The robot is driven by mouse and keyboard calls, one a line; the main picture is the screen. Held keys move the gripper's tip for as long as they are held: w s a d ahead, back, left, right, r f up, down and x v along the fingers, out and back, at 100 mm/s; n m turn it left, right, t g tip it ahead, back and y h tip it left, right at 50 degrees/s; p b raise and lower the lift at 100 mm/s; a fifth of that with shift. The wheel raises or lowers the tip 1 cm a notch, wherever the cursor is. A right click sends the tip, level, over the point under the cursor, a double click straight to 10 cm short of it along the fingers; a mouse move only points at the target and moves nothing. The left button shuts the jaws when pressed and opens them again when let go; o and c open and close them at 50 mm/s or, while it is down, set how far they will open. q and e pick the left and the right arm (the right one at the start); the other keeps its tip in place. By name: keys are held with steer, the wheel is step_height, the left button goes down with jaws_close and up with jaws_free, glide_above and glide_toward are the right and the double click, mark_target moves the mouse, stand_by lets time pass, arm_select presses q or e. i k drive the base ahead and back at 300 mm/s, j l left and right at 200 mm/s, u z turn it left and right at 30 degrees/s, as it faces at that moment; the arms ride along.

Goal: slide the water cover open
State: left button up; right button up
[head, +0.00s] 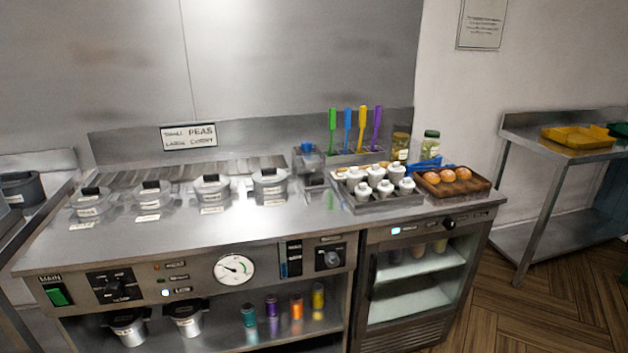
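No part is clearly readable as the water cover from here. A small dark panel (290,258) with a blue strip is on the steel front of the range, right of the round white gauge (234,269). To its right is another dark panel with a knob (331,258). The small labels near them are too blurred to read. Neither of my grippers is in view, and nothing touches the panels.
Several lidded pots (212,188) line the worktop. A tray of white bottles (376,195) and a wooden tray of round brown items (452,190) stand at right. The counter's front strip is clear. A glass-fronted cabinet (420,280) is below right.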

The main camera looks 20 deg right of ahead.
mark_target(313, 181)
steer(key=i+l, duration=0.2)
steer(key=l, duration=0.2)
steer(key=i+l, duration=0.2)
steer(key=l, duration=0.15)
steer(key=i+l+u, duration=0.1)
steer(key=l, duration=0.3)
steer(key=i, duration=0.1)
